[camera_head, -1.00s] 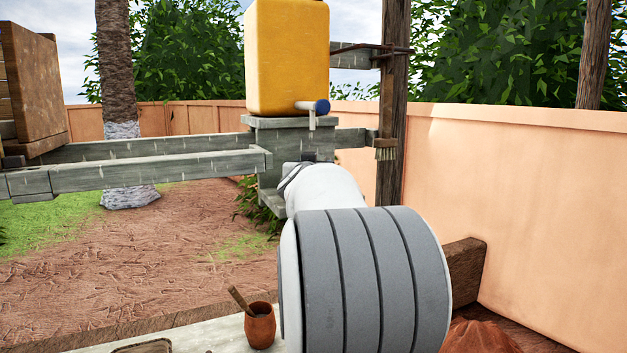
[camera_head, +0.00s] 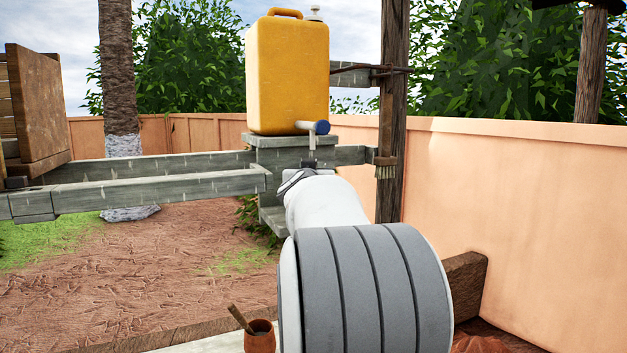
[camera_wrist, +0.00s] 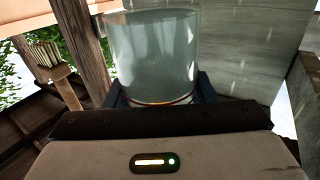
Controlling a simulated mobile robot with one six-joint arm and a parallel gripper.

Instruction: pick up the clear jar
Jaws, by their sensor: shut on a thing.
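The clear jar (camera_wrist: 152,55) is a see-through cylinder in the wrist view, just past my gripper's palm. My gripper (camera_wrist: 158,92) is shut on it, with dark fingers showing at both sides of its lower part. In the head view my arm hides the jar and most of the gripper. The arm reaches toward the grey wooden stand (camera_head: 290,150) under the yellow water container.
The yellow container (camera_head: 287,78) with a blue-ended tap (camera_head: 320,127) sits on the stand. A dark post (camera_head: 392,110) and a hanging brush (camera_head: 385,166) are beside it. Grey rails (camera_head: 150,190) run left. A clay pot (camera_head: 260,338) is at the bottom. A wall (camera_head: 530,210) bounds the right.

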